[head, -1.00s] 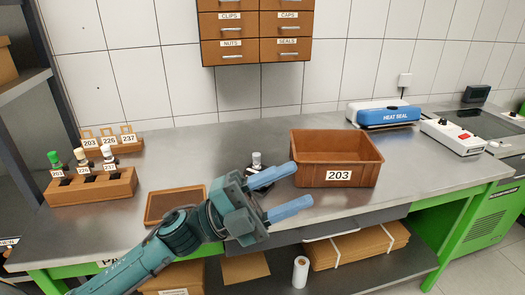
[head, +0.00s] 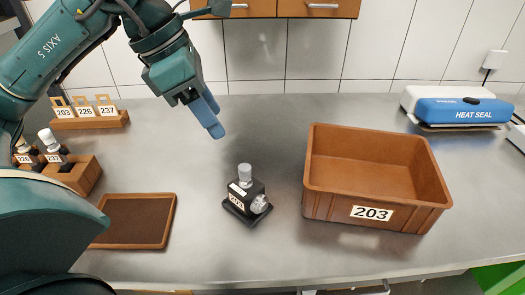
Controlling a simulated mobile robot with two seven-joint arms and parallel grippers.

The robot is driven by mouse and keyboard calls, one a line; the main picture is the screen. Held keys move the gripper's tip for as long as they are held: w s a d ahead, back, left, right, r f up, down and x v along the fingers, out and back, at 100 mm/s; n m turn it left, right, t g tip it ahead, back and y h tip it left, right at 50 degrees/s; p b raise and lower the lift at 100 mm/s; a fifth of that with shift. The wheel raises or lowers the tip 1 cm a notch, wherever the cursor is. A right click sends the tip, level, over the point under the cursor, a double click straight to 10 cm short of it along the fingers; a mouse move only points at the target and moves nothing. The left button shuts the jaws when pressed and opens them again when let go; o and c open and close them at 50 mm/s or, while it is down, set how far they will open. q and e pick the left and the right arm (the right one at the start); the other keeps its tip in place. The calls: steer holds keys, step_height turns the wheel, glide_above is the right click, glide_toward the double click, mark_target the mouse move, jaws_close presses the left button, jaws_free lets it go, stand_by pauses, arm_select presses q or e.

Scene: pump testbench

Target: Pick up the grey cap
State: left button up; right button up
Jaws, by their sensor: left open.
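A small black pump block (head: 236,209) labelled 203 stands on the steel bench near the middle of the head view. A light grey cap (head: 245,172) sits upright on its top, and a silver round fitting (head: 260,204) sticks out of its side. My left gripper (head: 208,114) hangs above and behind the block, to its upper left, with blue fingers pointing down and right. It is open and empty, apart from the cap. The fingers overlap in this view, so the gap is hard to see. My right gripper is out of view.
A brown bin (head: 337,205) labelled 203 stands right of the block. A flat brown tray (head: 168,222) lies to the left, partly behind my arm. A wooden rack (head: 82,177) with white-capped bottles and a tag stand (head: 92,123) are at left. A heat sealer (head: 460,110) is back right.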

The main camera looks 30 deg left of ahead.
arm_select(q)
glide_above(243, 167)
steer(key=s+a, duration=0.1)
steer(key=s, duration=0.1)
step_height(243, 167, down, 7)
steer(key=shift+a+x, duration=0.2)
steer(key=shift+x, duration=1.15)
steer(key=shift+a+x, duration=0.2)
steer(key=shift+x, duration=1.2)
steer(key=shift+w, duration=0.15)
jaws_close()
